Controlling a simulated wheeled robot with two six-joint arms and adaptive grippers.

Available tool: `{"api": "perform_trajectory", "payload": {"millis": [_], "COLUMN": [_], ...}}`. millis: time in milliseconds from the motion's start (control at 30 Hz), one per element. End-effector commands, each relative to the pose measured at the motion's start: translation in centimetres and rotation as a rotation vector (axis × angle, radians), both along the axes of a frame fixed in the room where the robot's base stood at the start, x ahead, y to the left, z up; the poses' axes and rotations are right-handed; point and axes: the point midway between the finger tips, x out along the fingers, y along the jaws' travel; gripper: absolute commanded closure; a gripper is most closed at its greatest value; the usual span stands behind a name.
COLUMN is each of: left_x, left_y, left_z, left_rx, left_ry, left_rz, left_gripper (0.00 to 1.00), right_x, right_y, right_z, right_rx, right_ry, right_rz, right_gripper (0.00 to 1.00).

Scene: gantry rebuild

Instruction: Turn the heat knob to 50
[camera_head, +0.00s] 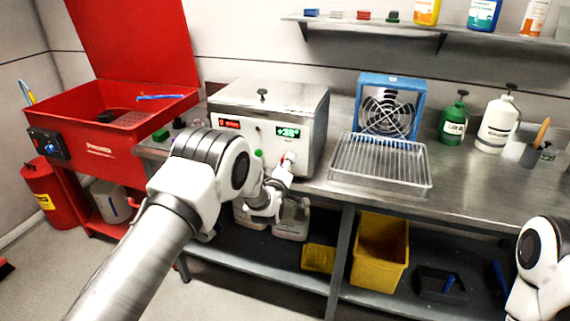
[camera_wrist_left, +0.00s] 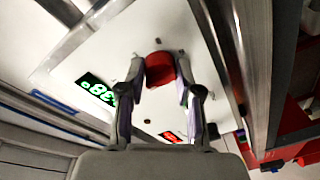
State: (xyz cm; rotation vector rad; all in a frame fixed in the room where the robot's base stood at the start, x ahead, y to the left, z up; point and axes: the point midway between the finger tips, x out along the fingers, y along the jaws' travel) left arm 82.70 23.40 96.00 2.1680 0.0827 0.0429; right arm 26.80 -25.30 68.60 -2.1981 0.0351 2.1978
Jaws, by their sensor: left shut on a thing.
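The heat knob is a red knob (camera_wrist_left: 160,68) on the front panel of the steel heating unit (camera_head: 300,108). In the left wrist view it sits between the two fingertips of my left gripper (camera_wrist_left: 161,76), which is shut on it. In the head view my left gripper (camera_head: 285,168) reaches the panel below the green display (camera_head: 288,132), and the knob is mostly hidden by the fingers. The green display reads about 38 degrees; it also shows, turned, in the left wrist view (camera_wrist_left: 95,88). My right gripper is out of view; only part of that arm shows.
A red display (camera_head: 230,123) is on the same panel, with a green button below. A wire rack tray (camera_head: 380,165) and a blue fan (camera_head: 390,100) stand right of the unit. A red parts washer (camera_head: 110,110) stands left. The bench (camera_head: 480,185) is clear at front right.

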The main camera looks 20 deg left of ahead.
Motion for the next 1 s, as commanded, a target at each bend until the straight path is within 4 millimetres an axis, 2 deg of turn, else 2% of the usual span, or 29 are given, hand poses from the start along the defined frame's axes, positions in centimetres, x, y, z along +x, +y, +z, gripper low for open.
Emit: {"api": "perform_trajectory", "payload": {"millis": [367,1000], "left_x": [0.1,0.1], "left_y": [0.1,0.1], "left_z": [-0.2,-0.2], "left_rx": [0.128,0.702], "left_ry": [-0.009,-0.031], "left_rz": [0.002,0.004], "left_gripper": [1.0,1.0], "right_x": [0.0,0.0], "right_y": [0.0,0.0], "right_z": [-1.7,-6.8], "right_rx": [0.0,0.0], "right_ry": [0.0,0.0], "right_rz": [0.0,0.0], "right_gripper": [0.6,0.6]}}
